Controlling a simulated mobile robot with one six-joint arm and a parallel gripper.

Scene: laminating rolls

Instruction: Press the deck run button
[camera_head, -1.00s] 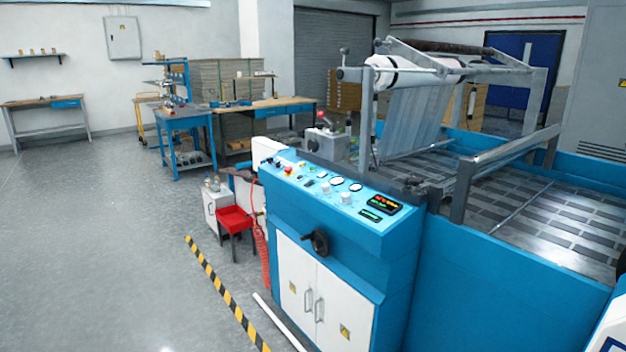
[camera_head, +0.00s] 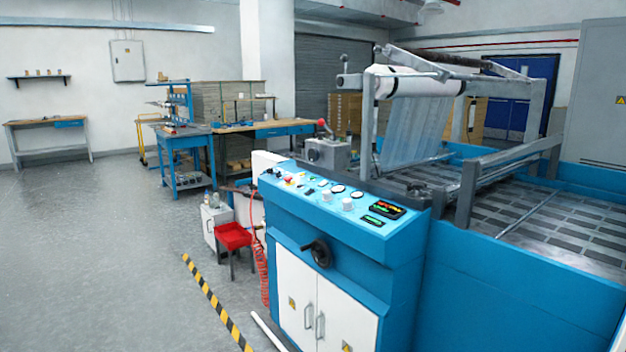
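The blue control console (camera_head: 345,258) of the laminating machine stands in the middle of the head view. Its sloped panel (camera_head: 318,207) carries small buttons at the left end, a red button (camera_head: 289,180) among them, then round gauges, pale knobs (camera_head: 347,204) and lit displays (camera_head: 386,210). The buttons are too small for me to read any label, so I cannot tell which is the deck run button. A black handwheel (camera_head: 320,252) is on the console's front. My gripper is not in view.
A red stool (camera_head: 233,236) and a small white cabinet (camera_head: 215,222) stand left of the console. A yellow-black floor stripe (camera_head: 217,305) and a white bar (camera_head: 270,332) lie before it. The floor at left is clear. The machine deck (camera_head: 560,230) fills the right.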

